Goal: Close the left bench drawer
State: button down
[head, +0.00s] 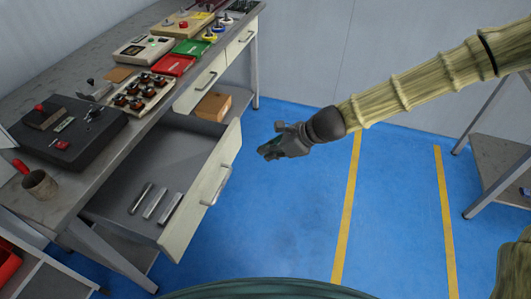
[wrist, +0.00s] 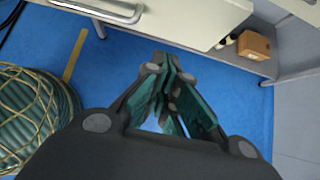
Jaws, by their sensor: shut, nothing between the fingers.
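The left bench drawer (head: 205,191) is pulled well out from under the grey workbench (head: 75,185) in the head view. It has a cream front and a silver bar handle (head: 217,187), and several metal bars lie inside it. My gripper (head: 268,151) is in the air over the blue floor, to the right of the drawer front and apart from it. In the wrist view the gripper (wrist: 172,75) has its fingers together and empty. The drawer front (wrist: 190,18) and its handle (wrist: 105,8) show at the top of that view.
Other drawers (head: 240,42) farther along the bench look shut. A cardboard box (head: 212,106) sits on the lower shelf and also shows in the wrist view (wrist: 254,45). Coil winder gear and colored trays cover the benchtop. Blue floor (head: 290,215) is clear; another table (head: 500,165) stands right.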

aim_at(229, 161)
jog(key=shift+w+a+f, duration=0.55)
jog(key=shift+a+f, duration=0.4)
jog(key=shift+a, duration=0.6)
jog(key=shift+w+a+f, duration=0.5)
jog(key=shift+a+f, duration=0.5)
jog(key=shift+a, duration=0.5)
jog(key=shift+w+a+f, duration=0.55)
jog(key=shift+a+f, duration=0.4)
jog(key=shift+a, duration=0.6)
jog(key=shift+w+a, duration=0.1)
